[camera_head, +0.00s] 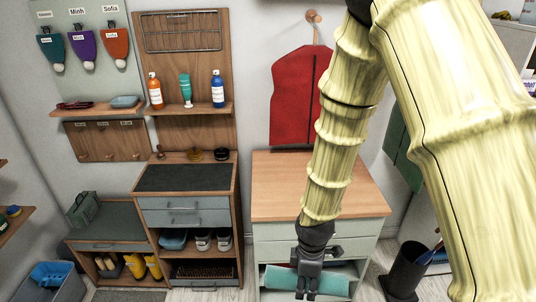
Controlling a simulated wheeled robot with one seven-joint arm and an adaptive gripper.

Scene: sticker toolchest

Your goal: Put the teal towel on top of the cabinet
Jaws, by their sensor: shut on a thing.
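The teal towel (335,278) looks like a rolled bundle low in front of the cabinet, at its lower opening. My gripper (306,292) points down and is shut on the towel near its middle, hiding part of it. I cannot tell whether the towel is still partly inside the opening. The cabinet (275,185) has a light wooden top and pale grey-green drawer fronts. The visible part of its top is bare; my arm crosses in front of it.
A red jacket (292,95) hangs above the cabinet. A black bin (404,270) stands at its right. On the left are a dark-topped drawer unit (188,178) and a bench (100,248) with a bag. Bottles stand on a wall shelf (200,108).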

